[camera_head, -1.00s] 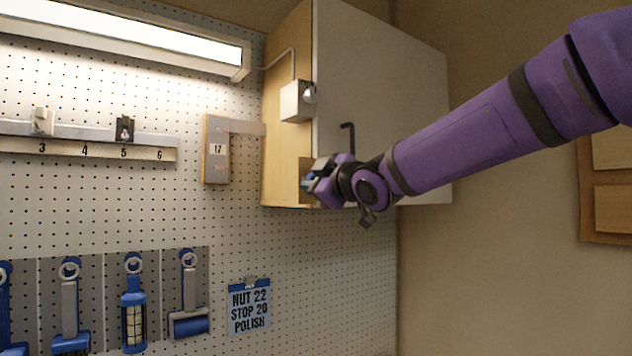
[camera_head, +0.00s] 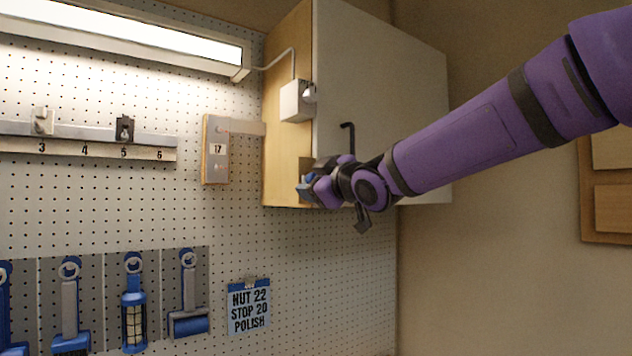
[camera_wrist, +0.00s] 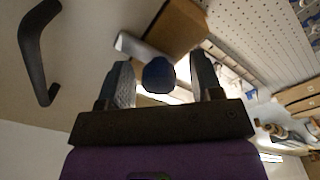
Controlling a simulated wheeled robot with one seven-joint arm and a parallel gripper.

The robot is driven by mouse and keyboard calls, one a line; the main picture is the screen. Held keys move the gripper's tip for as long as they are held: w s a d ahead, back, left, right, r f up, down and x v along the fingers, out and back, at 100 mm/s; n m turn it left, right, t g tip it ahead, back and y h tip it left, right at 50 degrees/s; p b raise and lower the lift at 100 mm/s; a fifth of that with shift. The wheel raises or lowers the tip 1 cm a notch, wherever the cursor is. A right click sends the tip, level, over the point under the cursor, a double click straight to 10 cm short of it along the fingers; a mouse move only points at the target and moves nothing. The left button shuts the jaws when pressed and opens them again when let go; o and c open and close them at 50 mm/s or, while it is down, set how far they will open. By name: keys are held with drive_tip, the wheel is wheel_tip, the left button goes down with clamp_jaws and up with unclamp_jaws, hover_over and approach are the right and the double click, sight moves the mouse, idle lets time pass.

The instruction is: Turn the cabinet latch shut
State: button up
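The cabinet has a pale door (camera_head: 385,85) and a light wood side (camera_head: 285,150); the door looks flush with the side. A dark bent handle (camera_head: 349,135) is on the door, and it also shows in the wrist view (camera_wrist: 38,45). My gripper (camera_head: 306,187) is at the door's lower left edge and hides most of the latch. In the wrist view, a round blue knob (camera_wrist: 158,74), apparently the latch's, sits between the two fingers of my gripper (camera_wrist: 162,78). The fingers are apart, with a gap showing on each side of the knob. A pale bar (camera_wrist: 136,46) lies beyond it.
A white box (camera_head: 294,101) with a cable is on the cabinet side above my gripper. A panel marked 17 (camera_head: 216,149) stands left of the cabinet on the pegboard (camera_head: 110,215). Below the cabinet is free room. Tools (camera_head: 188,300) hang lower left.

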drive_tip(key=v, duration=1.1)
drive_tip(key=shift+d, duration=0.1)
idle(0.5)
drive_tip(key=s+d+f+m+g+h, duration=0.2)
drive_tip(key=s+d+f+m+h, duration=0.35)
drive_tip(key=d, duration=0.35)
drive_tip(key=s+d+f+m+g+h, duration=0.2)
drive_tip(key=s+d+f+m+h, duration=0.25)
drive_tip(key=d+f, duration=0.35)
drive_tip(key=s+d+f+m+g, duration=0.2)
drive_tip(key=s+d+f+g, duration=0.1)
drive_tip(key=s+f, duration=0.2)
drive_tip(key=s+d+f+m+g, duration=0.3)
drive_tip(key=s+f, duration=0.2)
drive_tip(key=s, duration=0.5)
drive_tip(key=shift+m, duration=0.3)
drive_tip(key=shift+s, duration=0.2)
